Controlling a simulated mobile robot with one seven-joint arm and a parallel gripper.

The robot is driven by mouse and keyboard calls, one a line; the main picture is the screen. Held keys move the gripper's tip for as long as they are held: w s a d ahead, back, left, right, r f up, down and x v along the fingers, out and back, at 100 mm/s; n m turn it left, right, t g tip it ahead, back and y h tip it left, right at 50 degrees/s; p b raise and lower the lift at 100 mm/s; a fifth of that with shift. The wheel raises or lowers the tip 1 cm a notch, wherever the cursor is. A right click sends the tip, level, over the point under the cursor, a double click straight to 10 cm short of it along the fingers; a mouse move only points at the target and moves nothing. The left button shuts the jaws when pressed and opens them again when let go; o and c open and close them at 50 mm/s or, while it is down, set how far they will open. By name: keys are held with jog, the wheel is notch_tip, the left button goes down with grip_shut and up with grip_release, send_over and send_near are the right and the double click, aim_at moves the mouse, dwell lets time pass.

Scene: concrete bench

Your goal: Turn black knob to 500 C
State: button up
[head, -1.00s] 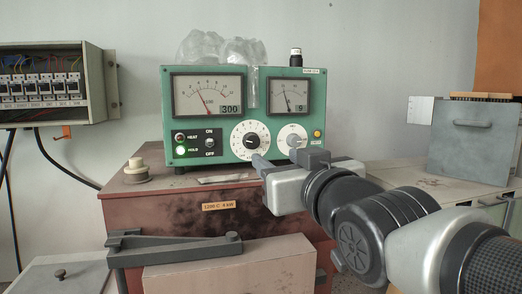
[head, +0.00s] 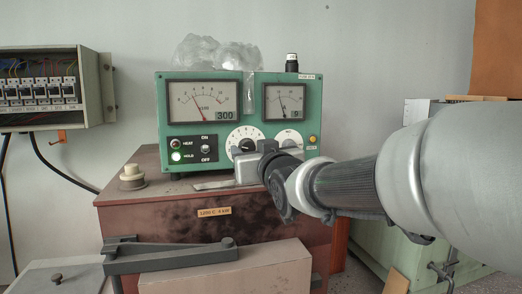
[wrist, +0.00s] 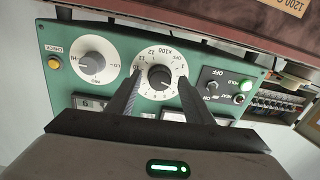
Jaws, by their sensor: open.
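The black knob (head: 246,145) sits at the centre of a white numbered dial (head: 237,133) on the green control panel (head: 320,98). In the wrist view the knob (wrist: 159,76) shows between my two fingers, on a dial marked OFF and x100. My gripper (wrist: 160,80) is open, with one finger on each side of the knob; whether either touches it I cannot tell. In the head view my gripper hides the dial's lower right part. The HOLD lamp (head: 176,157) glows green.
A smaller white dial (wrist: 92,60) is beside the numbered dial. The panel stands on a rusty brown box (head: 150,195) with a pale knob-like piece (head: 132,175) on top. A grey handle bar (head: 170,257) lies in front.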

jog(key=c, duration=1)
jog(key=shift+c, duration=0.2)
jog(key=shift+f+b, duration=0.1)
jog(key=shift+b, duration=0.3)
jog(key=m+b, duration=0.3)
jog(key=shift+f+m, duration=0.15)
jog(key=shift+m, duration=0.25)
jog(key=m+b, duration=0.3)
jog(key=m, duration=0.1)
jog(key=shift+m+b, duration=0.65)
jog(key=shift+m, duration=0.35)
jog(key=shift+r, duration=0.2)
